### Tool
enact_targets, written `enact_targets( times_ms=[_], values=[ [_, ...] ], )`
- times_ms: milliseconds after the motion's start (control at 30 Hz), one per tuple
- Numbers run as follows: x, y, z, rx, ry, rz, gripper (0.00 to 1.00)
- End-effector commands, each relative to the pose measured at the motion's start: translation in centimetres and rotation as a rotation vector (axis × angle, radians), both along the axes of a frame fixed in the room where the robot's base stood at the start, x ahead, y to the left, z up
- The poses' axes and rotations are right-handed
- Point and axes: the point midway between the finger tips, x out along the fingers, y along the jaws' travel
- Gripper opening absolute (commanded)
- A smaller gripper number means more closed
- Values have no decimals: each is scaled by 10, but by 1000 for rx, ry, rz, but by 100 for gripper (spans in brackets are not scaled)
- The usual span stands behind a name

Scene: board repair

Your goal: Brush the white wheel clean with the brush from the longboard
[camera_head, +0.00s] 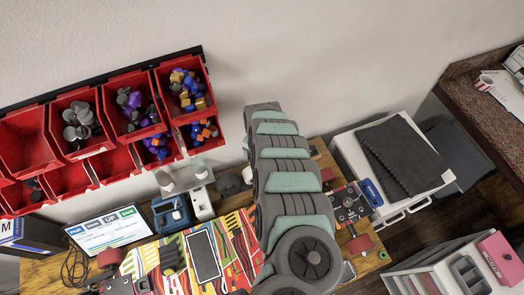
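A longboard (245,240) with a bright striped deck lies across the wooden workbench, its middle hidden behind my arm. Its right end is dark with metal truck parts, and red wheels (360,243) show there. Another red wheel (110,258) shows at its left end. I cannot make out a white wheel. A blue object (371,192) lies at the board's right end; I cannot tell whether it is the brush. My grey and teal arm comes down over the board and leaves the picture at the bottom. My gripper is not visible.
A dark tablet-like object (203,256) lies on the board. Red wall bins (130,105) with small parts hang above. A screen (105,232) and a blue device (172,214) stand behind the board. A white drawer unit (352,150) with a black folder stands right.

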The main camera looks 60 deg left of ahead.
Motion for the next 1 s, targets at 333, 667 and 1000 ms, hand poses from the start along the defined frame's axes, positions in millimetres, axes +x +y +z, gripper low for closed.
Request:
enact_targets(
  times_ms=[333, 667, 1000],
  values=[
    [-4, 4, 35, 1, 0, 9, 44],
    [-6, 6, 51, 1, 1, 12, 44],
    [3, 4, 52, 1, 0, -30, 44]
  ],
)
